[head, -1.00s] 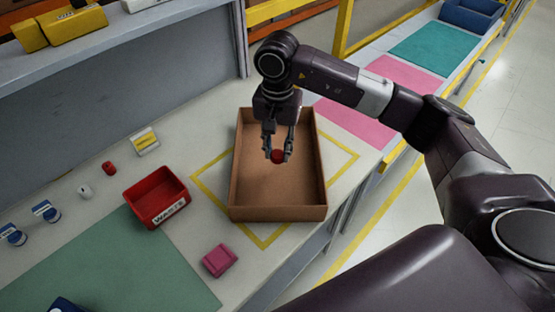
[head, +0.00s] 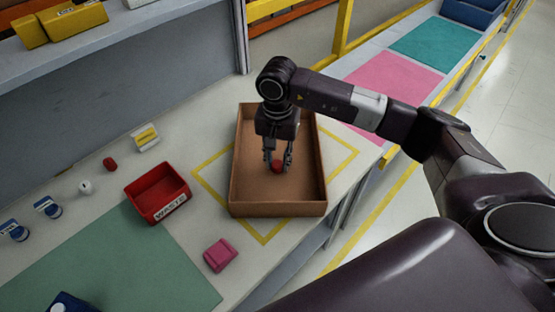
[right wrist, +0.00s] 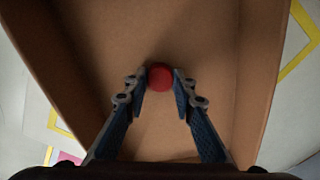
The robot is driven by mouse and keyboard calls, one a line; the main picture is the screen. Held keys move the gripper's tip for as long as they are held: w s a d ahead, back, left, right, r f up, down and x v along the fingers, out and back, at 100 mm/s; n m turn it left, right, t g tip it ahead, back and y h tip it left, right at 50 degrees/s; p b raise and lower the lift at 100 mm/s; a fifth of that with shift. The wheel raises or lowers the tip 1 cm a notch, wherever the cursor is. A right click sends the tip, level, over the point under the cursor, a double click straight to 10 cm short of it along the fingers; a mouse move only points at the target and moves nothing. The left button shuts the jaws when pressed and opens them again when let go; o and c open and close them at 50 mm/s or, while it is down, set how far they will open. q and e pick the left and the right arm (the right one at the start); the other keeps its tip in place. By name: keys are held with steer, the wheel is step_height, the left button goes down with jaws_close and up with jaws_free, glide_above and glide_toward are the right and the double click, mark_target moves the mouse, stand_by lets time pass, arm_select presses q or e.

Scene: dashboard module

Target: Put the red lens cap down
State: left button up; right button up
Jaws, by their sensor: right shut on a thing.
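The red lens cap (head: 278,165) is a small round red piece between the fingertips of my right gripper (head: 277,163). The gripper is shut on it and points down inside the brown open box (head: 278,209). In the right wrist view the cap (right wrist: 160,77) sits between the two fingertips (right wrist: 158,82), with the box floor (right wrist: 190,40) behind it. I cannot tell whether the cap touches the floor. My left gripper is not in view.
The box stands inside a yellow taped outline (head: 211,182) on the bench. A red waste bin (head: 157,193) and a pink block (head: 220,255) are left of it. Farther left are another red piece (head: 110,164), a white piece (head: 86,187) and a green mat (head: 120,265).

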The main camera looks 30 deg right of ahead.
mark_target(277, 164)
steer(key=shift+f, duration=0.2)
steer(key=o, duration=1.1)
steer(key=shift+r, duration=0.15)
steer(key=shift+r, duration=0.2)
steer(key=shift+r+p, duration=0.4)
steer(key=shift+p, duration=0.35)
step_height(277, 164, up, 12)
steer(key=b, duration=0.2)
steer(key=shift+f+b, duration=0.25)
steer(key=shift+b, duration=0.15)
steer(key=shift+r, duration=0.1)
